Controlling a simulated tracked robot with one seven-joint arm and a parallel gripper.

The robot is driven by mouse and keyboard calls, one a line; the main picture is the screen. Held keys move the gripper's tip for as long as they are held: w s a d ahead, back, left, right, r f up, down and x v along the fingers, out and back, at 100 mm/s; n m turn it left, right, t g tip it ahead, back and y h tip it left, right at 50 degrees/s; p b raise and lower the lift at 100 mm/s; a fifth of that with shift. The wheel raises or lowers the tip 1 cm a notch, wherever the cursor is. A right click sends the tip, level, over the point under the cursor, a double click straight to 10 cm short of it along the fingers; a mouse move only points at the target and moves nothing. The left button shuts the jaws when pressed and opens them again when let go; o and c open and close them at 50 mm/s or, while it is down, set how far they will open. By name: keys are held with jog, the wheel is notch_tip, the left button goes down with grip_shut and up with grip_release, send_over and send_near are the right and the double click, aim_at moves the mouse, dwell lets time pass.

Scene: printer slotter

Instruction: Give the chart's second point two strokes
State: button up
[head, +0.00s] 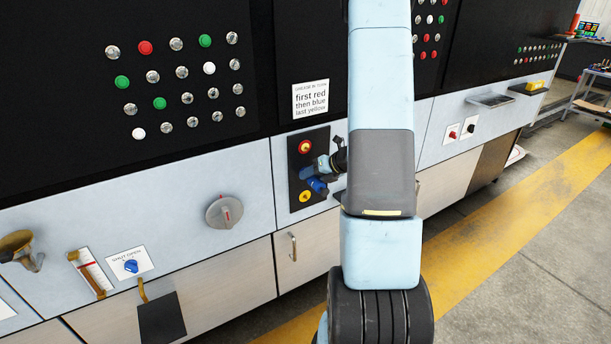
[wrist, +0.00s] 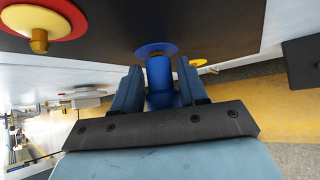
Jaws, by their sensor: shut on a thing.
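The chart (head: 310,99) is a white card on the machine front reading "first red then blue last yellow", under a smaller heading. Below it a black panel (head: 295,172) carries a red point (head: 305,146) at the top, a blue point in the middle and a yellow point (head: 305,197) at the bottom. In the wrist view the blue point (wrist: 156,49) is a disc with a blue stem (wrist: 159,72) standing out from it. My gripper (wrist: 157,80) is shut on this blue part, one finger on each side. The red point (wrist: 40,20) is at the upper left there.
A grey dial (head: 224,212) and a cabinet handle (head: 293,246) are left of and below the panel. A brass funnel (head: 16,245) and a blue knob (head: 131,266) are farther left. Open floor with a yellow stripe (head: 530,185) lies to the right.

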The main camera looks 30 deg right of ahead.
jog(key=o, duration=1.1)
jog(key=shift+r, duration=0.1)
jog(key=v, duration=1.3)
jog(key=shift+s+d+r, duration=0.15)
jog(key=s+a+r+n+g, duration=0.25)
jog(key=a+r+n, duration=0.35)
jog(key=a+n, duration=0.3)
jog(key=s+a+r+n+g, duration=0.2)
jog(key=s+a+r+n, duration=0.1)
jog(key=a+r+n, duration=0.5)
jog(key=s+a+r+n+h, duration=0.1)
jog(key=s+a+r+n, duration=0.1)
jog(key=s+n, duration=0.2)
jog(key=s+a+r+n+t+h, duration=0.1)
jog(key=s+n, duration=0.4)
jog(key=n, duration=0.5)
jog(key=s+a+r+n+h, duration=0.3)
jog(key=s+a+r+n, duration=0.1)
jog(key=n, duration=0.3)
jog(key=shift+s+a+r, duration=0.35)
jog(key=shift+s+r, duration=0.05)
jog(key=shift+s, duration=0.1)
